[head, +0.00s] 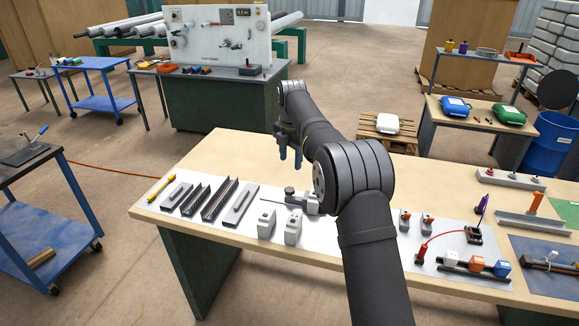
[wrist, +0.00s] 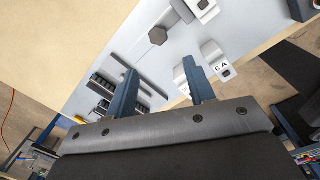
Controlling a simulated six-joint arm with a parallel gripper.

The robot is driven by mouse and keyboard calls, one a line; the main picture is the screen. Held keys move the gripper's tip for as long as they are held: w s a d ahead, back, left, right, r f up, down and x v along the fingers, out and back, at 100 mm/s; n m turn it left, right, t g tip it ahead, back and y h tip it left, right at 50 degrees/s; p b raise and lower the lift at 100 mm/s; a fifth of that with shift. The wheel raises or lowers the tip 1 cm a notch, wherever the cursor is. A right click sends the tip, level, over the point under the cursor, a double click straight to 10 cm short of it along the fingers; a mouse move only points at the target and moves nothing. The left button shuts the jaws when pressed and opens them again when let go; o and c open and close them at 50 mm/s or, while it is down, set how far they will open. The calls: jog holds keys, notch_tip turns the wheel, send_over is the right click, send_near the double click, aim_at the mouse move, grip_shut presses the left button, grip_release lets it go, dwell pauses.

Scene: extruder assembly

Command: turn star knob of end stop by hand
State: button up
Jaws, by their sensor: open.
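The end stop (head: 308,203) lies on the light mat on the bench, with a thin rod pointing left. Its dark star knob (head: 289,191) shows on top of it. In the wrist view the star knob (wrist: 157,36) is a dark, lobed disc, just beyond my fingertips. My gripper (head: 291,155) is open and empty, pointing down above the bench behind the end stop. In the wrist view my gripper (wrist: 160,64) has its two blue fingers wide apart, with the knob apart from both. My arm hides part of the end stop's right side in the head view.
Two pale blocks (head: 267,222) (head: 293,228) stand in front of the end stop. Dark rails (head: 219,200), grey bars (head: 240,204) and a yellow tool (head: 161,187) lie to the left. Small red-and-grey parts (head: 427,222) stand right of my arm. The bench's back left is bare.

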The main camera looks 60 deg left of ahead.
aim_at(290, 190)
jog(key=f+n, duration=0.2)
jog(key=n, duration=0.1)
jog(key=a+f+n, duration=0.1)
jog(key=f+n, duration=0.1)
jog(key=shift+w+a+f+n+h, duration=0.1)
jog(key=shift+w+f+n+h, duration=0.05)
jog(key=shift+n+h, duration=0.25)
jog(key=shift+f, duration=3.9)
jog(key=shift+f, duration=0.15)
jog(key=shift+c, duration=0.4)
jog(key=c, duration=0.7)
